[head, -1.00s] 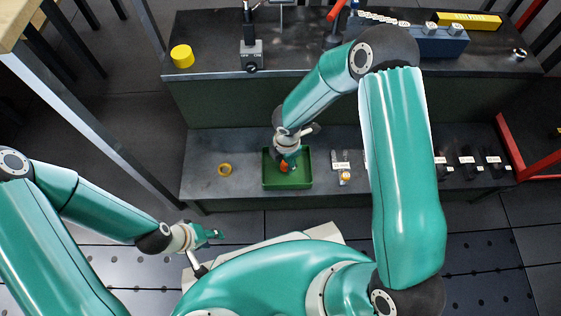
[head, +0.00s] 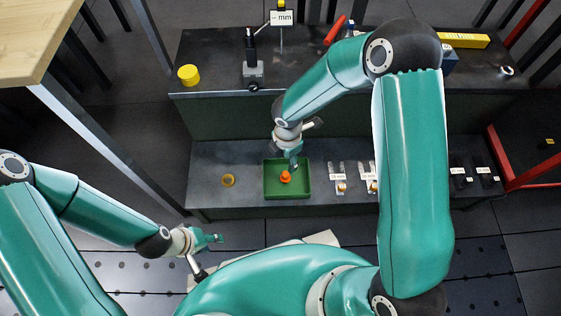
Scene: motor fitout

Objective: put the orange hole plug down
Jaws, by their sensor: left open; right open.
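The orange hole plug (head: 286,177) sits in the green tray (head: 302,194) on the lower shelf. My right gripper (head: 293,160) is just above and behind the plug, over the tray. It is open and appears clear of the plug. My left gripper (head: 216,238) is open and empty, low at the left, in front of the shelf and well away from the tray.
A yellow ring (head: 228,180) lies on the lower shelf (head: 210,157) left of the tray. Labelled small parts (head: 339,178) stand to its right. On the upper bench are a yellow cylinder (head: 188,75), a clamp-like device (head: 253,72) and a yellow bar (head: 465,41).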

